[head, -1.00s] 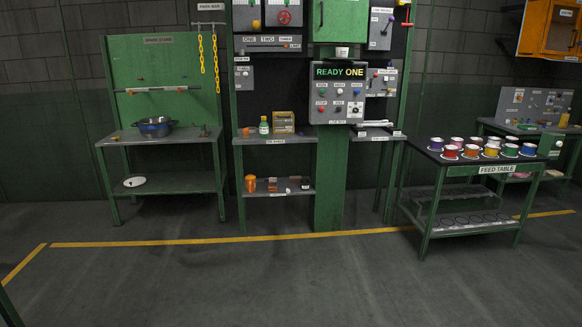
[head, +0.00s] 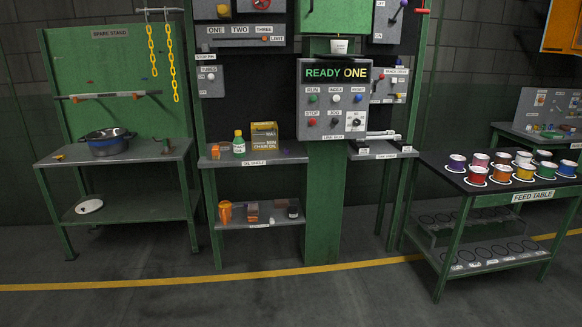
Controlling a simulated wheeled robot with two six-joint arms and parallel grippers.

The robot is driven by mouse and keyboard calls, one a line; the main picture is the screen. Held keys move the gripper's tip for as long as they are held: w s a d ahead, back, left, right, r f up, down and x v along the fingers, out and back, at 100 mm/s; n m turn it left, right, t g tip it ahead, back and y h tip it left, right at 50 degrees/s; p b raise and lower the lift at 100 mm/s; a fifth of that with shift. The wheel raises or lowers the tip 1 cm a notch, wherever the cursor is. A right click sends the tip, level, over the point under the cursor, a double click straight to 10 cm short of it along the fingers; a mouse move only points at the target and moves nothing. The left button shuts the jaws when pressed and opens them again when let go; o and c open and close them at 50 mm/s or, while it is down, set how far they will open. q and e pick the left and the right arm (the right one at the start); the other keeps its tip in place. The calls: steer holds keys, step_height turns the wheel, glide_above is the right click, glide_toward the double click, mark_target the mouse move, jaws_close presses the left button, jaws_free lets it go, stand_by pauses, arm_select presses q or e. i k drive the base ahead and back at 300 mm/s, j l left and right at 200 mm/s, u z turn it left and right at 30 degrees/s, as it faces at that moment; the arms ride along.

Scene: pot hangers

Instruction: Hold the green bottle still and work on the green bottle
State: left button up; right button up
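The green bottle (head: 239,142) stands upright on the oil shelf (head: 283,158), left of the machine's green column.
A spare stand (head: 120,160) with a blue-black pot (head: 109,142) is at left, with yellow chains (head: 152,50) hanging beside it. The feed table (head: 440,178) with several coloured cans is at right. The floor (head: 250,305) in front is clear.

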mark_target(238, 144)
steer(key=i, duration=1.7)
